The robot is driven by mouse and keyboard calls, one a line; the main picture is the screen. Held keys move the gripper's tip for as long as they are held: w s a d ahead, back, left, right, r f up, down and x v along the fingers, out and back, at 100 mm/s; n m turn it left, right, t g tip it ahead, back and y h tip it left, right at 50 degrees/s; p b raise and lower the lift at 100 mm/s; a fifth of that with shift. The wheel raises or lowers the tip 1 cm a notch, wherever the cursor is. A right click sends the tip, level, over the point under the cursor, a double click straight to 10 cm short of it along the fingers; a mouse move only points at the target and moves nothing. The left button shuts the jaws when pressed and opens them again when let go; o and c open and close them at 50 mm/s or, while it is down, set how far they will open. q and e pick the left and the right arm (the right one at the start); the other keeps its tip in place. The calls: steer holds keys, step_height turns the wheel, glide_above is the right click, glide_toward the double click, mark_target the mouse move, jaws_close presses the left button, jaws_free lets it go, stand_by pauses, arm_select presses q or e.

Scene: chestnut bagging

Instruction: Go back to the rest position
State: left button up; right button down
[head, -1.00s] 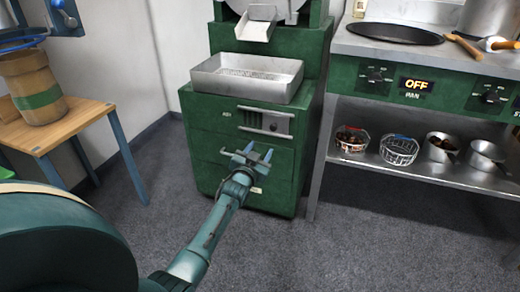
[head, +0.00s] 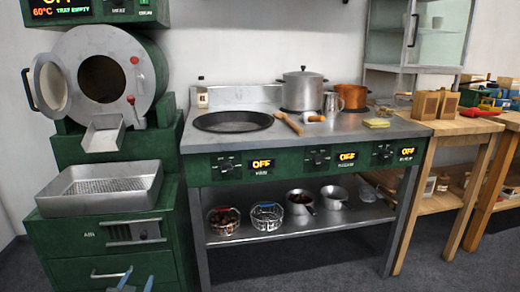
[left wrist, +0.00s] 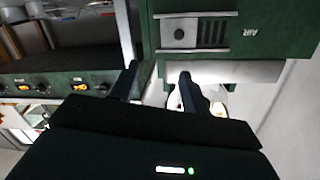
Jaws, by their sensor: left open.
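My left gripper (head: 126,282) shows at the bottom left edge of the head view, in front of the lower drawer of the green roaster cabinet (head: 105,235). In the left wrist view its two dark fingers (left wrist: 158,74) are apart with nothing between them. The cabinet front with its AIR panel (left wrist: 195,32) lies beyond the fingers there. My right gripper is in neither view.
A metal tray (head: 100,190) sits on the cabinet, below the open roaster drum (head: 103,78). To the right stand a stove counter (head: 290,160) with a pan (head: 233,121) and pots, then wooden tables (head: 475,127). Grey floor (head: 330,262) shows below.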

arm_select(q)
steer(key=s+d+r+g+h+p, duration=0.2)
steer(key=s+d+r+p, duration=0.4)
steer(key=s+p, duration=0.2)
steer(key=s+d+r+m+g+h+p, duration=0.1)
steer(key=s+d+r+g+h+p, duration=0.1)
steer(key=s+d+r+p, duration=0.5)
steer(key=s+d+r+g+h+p, duration=0.1)
steer(key=s+d+r+p, duration=0.5)
steer(key=s+p, duration=0.3)
steer(key=s+r, duration=0.1)
steer(key=s, duration=0.3)
steer(key=shift+d+r+g+h, duration=0.15)
steer(key=shift+d+g+h, duration=0.15)
steer(key=shift+g+h, duration=0.1)
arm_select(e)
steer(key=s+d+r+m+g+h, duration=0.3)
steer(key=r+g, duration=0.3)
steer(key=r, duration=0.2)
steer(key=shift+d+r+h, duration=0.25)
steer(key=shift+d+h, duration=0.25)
